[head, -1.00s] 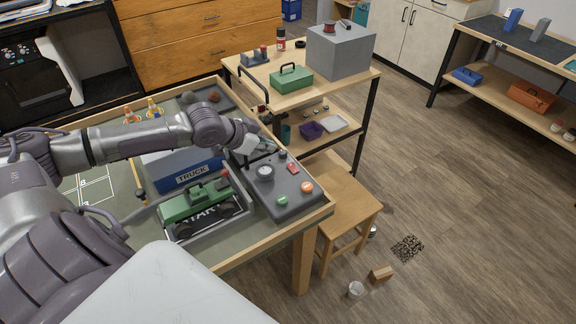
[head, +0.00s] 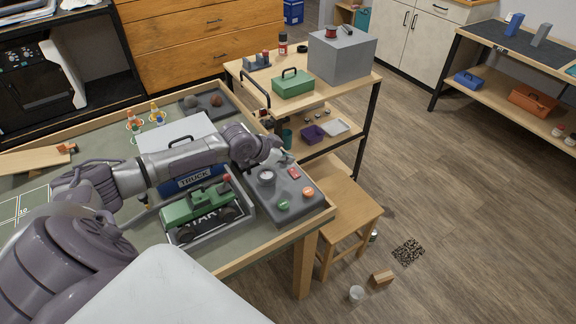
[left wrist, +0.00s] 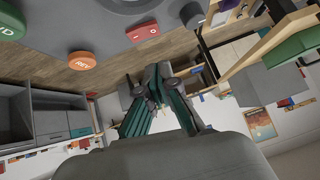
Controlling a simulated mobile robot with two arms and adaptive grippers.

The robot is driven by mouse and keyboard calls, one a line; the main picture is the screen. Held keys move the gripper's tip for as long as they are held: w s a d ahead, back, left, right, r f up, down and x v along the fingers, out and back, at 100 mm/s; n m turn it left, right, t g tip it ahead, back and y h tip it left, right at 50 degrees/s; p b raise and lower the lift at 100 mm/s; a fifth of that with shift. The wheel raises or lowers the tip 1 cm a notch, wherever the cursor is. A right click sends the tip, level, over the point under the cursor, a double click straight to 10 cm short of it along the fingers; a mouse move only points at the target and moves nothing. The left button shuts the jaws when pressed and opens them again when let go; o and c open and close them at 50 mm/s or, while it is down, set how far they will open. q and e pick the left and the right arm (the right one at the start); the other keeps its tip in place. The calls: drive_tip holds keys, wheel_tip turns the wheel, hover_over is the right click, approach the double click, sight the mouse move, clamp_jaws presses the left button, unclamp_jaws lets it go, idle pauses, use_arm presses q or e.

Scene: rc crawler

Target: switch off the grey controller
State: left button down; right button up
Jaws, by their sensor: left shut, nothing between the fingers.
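The grey controller (head: 290,205) lies at the right end of the workbench. It carries a green button (head: 283,205), an orange button (head: 308,191), a red switch (head: 294,173) and a round dial (head: 266,178). My left gripper (head: 281,155) is at the controller's far edge, beyond the dial, and partly covers that area. In the left wrist view my left gripper (left wrist: 158,82) is shut and empty. That view also shows the orange REC button (left wrist: 82,60), the red switch (left wrist: 142,31) and a black knob (left wrist: 194,15). Contact with the controller cannot be told. My right gripper is not in view.
A green crawler (head: 197,204) on a stand and a blue TRUCK box (head: 195,180) stand left of the controller. A wooden stool (head: 345,205) stands beside the bench. A trolley with a green toolbox (head: 293,83) and a grey box (head: 341,55) is behind.

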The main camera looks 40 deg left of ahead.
sight(293, 170)
use_arm(q)
drive_tip(key=f, duration=0.4)
drive_tip(key=shift+w+a+f, duration=0.15)
drive_tip(key=shift+w+f, duration=0.15)
drive_tip(key=shift+w, duration=0.1)
drive_tip(key=shift+f, duration=0.1)
drive_tip(key=shift+f, duration=0.35)
drive_tip(key=shift+r, duration=0.15)
drive_tip(key=shift+a, duration=0.1)
